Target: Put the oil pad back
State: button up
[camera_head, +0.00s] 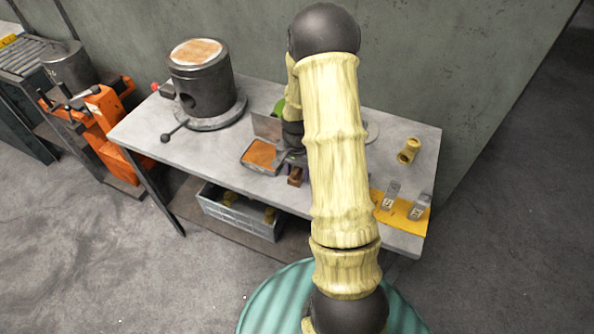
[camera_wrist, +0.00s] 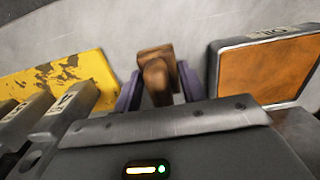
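A brown wooden-looking piece, likely the oil pad (camera_wrist: 156,70), is between the two purple fingers of my gripper (camera_wrist: 160,92) in the wrist view. The fingers appear shut on it, close against both sides. In the head view the piece (camera_head: 295,178) shows below my gripper (camera_head: 291,163) near the table's front edge; I cannot tell whether it touches the tabletop. An orange-filled, dark-rimmed tray marked OIL (camera_wrist: 264,68) lies just right of my gripper in the wrist view. In the head view the tray (camera_head: 260,155) is just left of it.
A yellow mat (camera_head: 408,213) with grey labelled blocks (camera_head: 419,207) is at the table's right. A brass-coloured part (camera_head: 409,150) lies behind it. A dark furnace-like cylinder (camera_head: 203,78) stands at the left with a handle.

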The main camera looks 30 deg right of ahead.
jog(key=o, duration=0.3)
jog(key=shift+o, duration=0.2)
jog(key=shift+r, duration=0.1)
notch_tip(320, 180, up, 12)
jog(key=b, duration=0.1)
dwell(0.6)
